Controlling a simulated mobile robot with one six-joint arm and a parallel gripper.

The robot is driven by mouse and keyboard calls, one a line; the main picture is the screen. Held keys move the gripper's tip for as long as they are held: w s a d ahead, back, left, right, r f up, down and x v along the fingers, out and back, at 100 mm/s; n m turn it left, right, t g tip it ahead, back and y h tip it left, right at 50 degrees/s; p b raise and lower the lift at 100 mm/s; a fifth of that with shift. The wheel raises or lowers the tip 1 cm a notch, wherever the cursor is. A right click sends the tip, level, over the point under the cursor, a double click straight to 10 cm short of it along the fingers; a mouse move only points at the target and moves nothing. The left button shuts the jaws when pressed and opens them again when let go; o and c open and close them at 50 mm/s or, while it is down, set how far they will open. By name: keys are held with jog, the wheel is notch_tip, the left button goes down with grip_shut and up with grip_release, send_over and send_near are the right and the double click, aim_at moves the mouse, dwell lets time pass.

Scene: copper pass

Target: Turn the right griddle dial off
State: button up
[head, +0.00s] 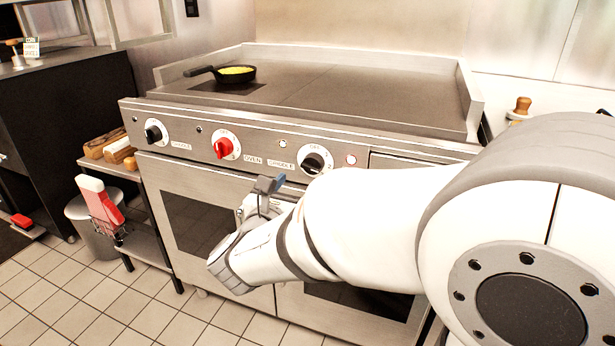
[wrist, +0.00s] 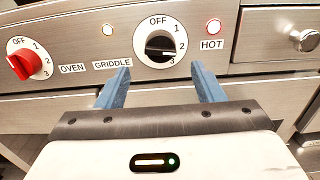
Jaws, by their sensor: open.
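The right griddle dial (head: 314,162) is a black knob on a white plate, on the steel front panel right of the red dial. In the wrist view the dial (wrist: 160,46) shows OFF at the top and 1, 2, 3 down its right side. Its bar lies roughly level, and its white mark seems to be low, near 3, though the exact setting is hard to read. My gripper (wrist: 161,80) is open and empty, with blue fingers below the knob at either side, apart from it. In the head view my gripper (head: 268,186) is in front of the panel, below and left of the dial.
The red oven dial (wrist: 25,65) is left of the griddle dial. A lit red HOT lamp (wrist: 213,26) is at its right, with a drawer knob (wrist: 306,40) beyond. A black skillet (head: 235,74) with yellow food sits on the griddle top (head: 350,95). Another black dial (head: 154,133) is far left.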

aim_at(309, 170)
jog(key=x, duration=0.6)
jog(key=shift+w+d+b, duration=0.1)
jog(key=shift+w+b, duration=0.15)
jog(key=shift+b, duration=0.15)
jog(key=c, duration=1)
jog(key=shift+o, duration=0.2)
